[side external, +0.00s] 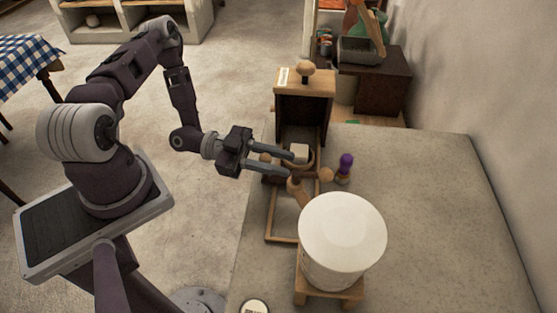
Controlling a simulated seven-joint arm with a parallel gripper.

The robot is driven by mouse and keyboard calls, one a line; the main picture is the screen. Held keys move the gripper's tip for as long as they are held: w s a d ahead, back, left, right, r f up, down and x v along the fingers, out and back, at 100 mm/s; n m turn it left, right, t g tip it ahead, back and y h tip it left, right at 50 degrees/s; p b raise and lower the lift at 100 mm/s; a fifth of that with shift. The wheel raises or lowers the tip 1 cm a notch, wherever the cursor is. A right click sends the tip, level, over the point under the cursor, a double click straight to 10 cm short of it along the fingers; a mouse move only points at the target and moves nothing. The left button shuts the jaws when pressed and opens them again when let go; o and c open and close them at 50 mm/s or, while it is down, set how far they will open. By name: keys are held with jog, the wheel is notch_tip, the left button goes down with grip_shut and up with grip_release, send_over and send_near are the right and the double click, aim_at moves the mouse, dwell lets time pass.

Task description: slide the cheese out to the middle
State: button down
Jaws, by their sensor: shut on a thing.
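My gripper (310,167) reaches in from the left at the front of an upright wooden press-like frame (304,84) with a knob on top. Its two dark fingers are spaced apart, with a small round pale piece with a tan rim (300,153) between them. This piece looks like the cheese, partly hidden by the fingers. It sits low at the frame's dark opening. A wooden bar with round knobs (326,175) lies by the fingertips. A low wooden rail frame (282,239) runs toward the camera from the press.
A large white drum (342,235) on a wooden stand (329,297) stands close in front, at the right of the rails. A purple-topped peg (345,166) stands just right of the gripper. The grey counter (440,220) is clear to the right.

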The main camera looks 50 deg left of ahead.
jog(key=s+d, duration=0.3)
jog(key=c, duration=1.1)
grip_release()
jog(key=shift+c, duration=0.2)
jog(key=shift+a, duration=0.1)
